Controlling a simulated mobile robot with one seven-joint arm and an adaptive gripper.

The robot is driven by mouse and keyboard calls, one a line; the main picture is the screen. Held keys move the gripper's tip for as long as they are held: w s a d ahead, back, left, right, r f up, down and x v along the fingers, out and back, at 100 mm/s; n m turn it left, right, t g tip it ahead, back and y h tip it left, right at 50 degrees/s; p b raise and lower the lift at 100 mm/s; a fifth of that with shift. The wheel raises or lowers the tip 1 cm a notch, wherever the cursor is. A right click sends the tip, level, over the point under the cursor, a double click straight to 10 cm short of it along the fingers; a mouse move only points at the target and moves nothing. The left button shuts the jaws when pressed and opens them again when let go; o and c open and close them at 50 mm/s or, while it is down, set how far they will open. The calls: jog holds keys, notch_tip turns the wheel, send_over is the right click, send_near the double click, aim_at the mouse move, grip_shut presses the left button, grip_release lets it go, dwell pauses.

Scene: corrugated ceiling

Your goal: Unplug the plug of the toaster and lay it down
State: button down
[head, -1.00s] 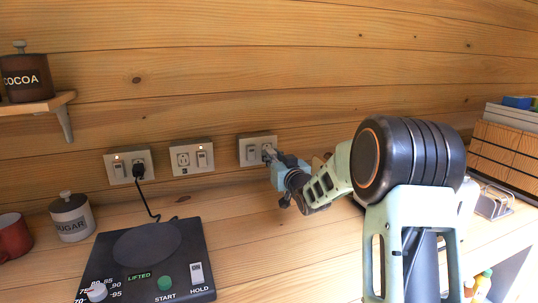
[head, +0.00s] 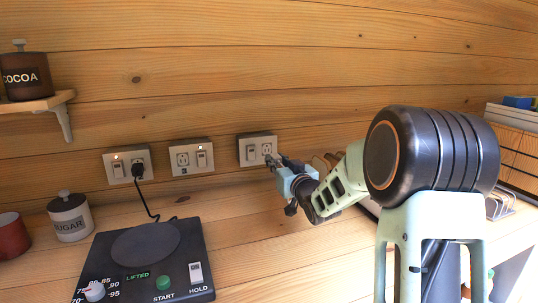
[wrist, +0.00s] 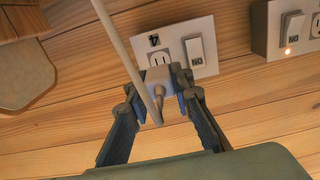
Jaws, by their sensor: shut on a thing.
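My gripper (head: 281,166) is just in front of the right-hand wall outlet (head: 247,150). In the wrist view my gripper (wrist: 158,92) is shut on a pale plug (wrist: 157,76), with a finger on either side. A pale cord (wrist: 118,42) runs from the plug up past the camera. Behind the plug, the outlet plate (wrist: 179,34) shows its socket slots and a switch, upside down. The plug appears to be off the socket face, with a small gap. I cannot make out the toaster; my arm covers much of the counter at right.
A black appliance base (head: 185,255) stands on the counter at left, its black plug (head: 137,170) in the left outlet. The middle outlet (head: 191,157) is empty. A sugar jar (head: 71,216) and red mug (head: 12,237) stand far left. Counter between base and arm is clear.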

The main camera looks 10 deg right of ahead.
jog(key=shift+s, duration=0.25)
jog(key=s+d, duration=0.2)
jog(key=s, duration=0.5)
jog(key=s+d, duration=0.3)
jog(key=s, duration=0.5)
jog(key=shift+b, duration=0.45)
dwell(0.5)
